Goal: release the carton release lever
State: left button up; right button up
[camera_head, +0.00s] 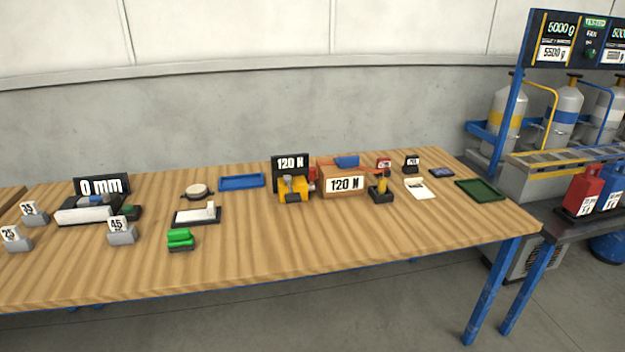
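A brown carton-like box (327,205) with a white "120 N" label (345,184) sits on the wooden table right of the middle, with a blue piece (346,161) on top. At its right stands a small black and yellow device (381,193) with an upright orange part. At its left is a yellow device (292,188) under a black "120 N" display (290,163), with a red part between it and the box. I cannot tell which part is the carton release lever. Neither of my grippers is in view.
The wooden table (330,245) has a clear front strip. A blue tray (241,182), a green tray (480,190), green blocks (181,239) and grey numbered blocks (121,233) stand around.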

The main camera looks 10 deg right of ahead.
aim_at(311, 170)
jog(key=i+l+u, duration=0.4)
jog(key=l, duration=0.15)
jog(key=i+l+u, duration=0.1)
jog(key=l+u, duration=0.15)
jog(key=i+l+u, duration=0.2)
jog(key=l, duration=0.15)
jog(key=l+u, duration=0.2)
jog(key=l, duration=0.15)
